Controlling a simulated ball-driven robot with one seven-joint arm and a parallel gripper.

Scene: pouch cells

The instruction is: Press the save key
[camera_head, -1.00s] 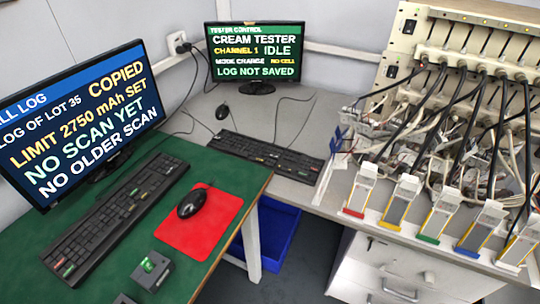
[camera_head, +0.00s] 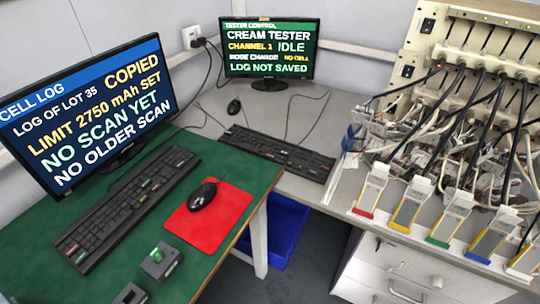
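The back monitor (camera_head: 268,50) reads "Tester control, Cream tester, Channel 1 idle, Mode charge, No cell, Log not saved". A black keyboard (camera_head: 278,150) lies in front of it on the grey bench. The left monitor (camera_head: 84,112) reads "Cell log, Log of lot 35 copied, Limit 2750 mAh set, No scan yet, No older scan". A second black keyboard (camera_head: 128,208) lies before it on the green desk and has a few green and red keys. Key labels are too small to read, so I cannot tell which is the save key. My gripper is not in view.
A black mouse (camera_head: 202,196) rests on a red mat (camera_head: 222,222). A small grey box with a green top (camera_head: 160,260) sits at the desk's front. The cream tester rack (camera_head: 470,50), tangled cables and several colour-tipped holders (camera_head: 412,206) fill the right bench. A blue bin (camera_head: 278,236) is below.

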